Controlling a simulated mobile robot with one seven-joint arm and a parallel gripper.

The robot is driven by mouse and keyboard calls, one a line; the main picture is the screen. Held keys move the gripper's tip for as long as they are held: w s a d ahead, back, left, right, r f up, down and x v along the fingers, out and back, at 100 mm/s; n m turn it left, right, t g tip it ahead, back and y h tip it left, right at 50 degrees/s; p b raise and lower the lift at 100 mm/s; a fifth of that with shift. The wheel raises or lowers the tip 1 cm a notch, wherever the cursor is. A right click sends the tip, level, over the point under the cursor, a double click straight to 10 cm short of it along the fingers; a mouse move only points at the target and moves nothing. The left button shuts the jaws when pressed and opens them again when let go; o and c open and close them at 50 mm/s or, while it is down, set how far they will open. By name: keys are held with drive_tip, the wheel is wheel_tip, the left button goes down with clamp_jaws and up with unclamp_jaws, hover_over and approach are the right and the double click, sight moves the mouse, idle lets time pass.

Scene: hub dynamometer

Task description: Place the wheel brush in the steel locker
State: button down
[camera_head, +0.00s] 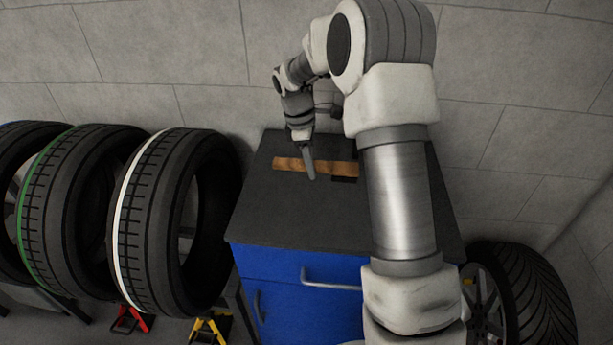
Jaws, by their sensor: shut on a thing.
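The wheel brush (335,169) has a long, flat brown wooden body with a dark part under its right end. It lies at or just above the dark top of a blue cabinet (285,270); I cannot tell if it touches the top. My gripper (309,173) points down over the left half of the brush and is shut on it. The near finger hides a strip of the brush. The cabinet has a drawer and a door, both closed; I cannot tell whether it is the steel locker.
Several upright tyres (145,225) stand on a rack at the left. Red (130,319) and yellow (209,328) stands are on the floor below. A wheel (515,300) stands right of the cabinet. A grey wall (190,60) is close behind. The front of the cabinet top is clear.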

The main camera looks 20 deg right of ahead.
sight(307, 188)
drive_tip(key=shift+w+a+f, duration=0.75)
drive_tip(key=shift+w+a, duration=0.05)
drive_tip(key=shift+f, duration=1.9)
drive_tip(key=shift+f, duration=0.2)
drive_tip(key=c, duration=0.5)
unclamp_jaws()
drive_tip(key=shift+r, duration=0.1)
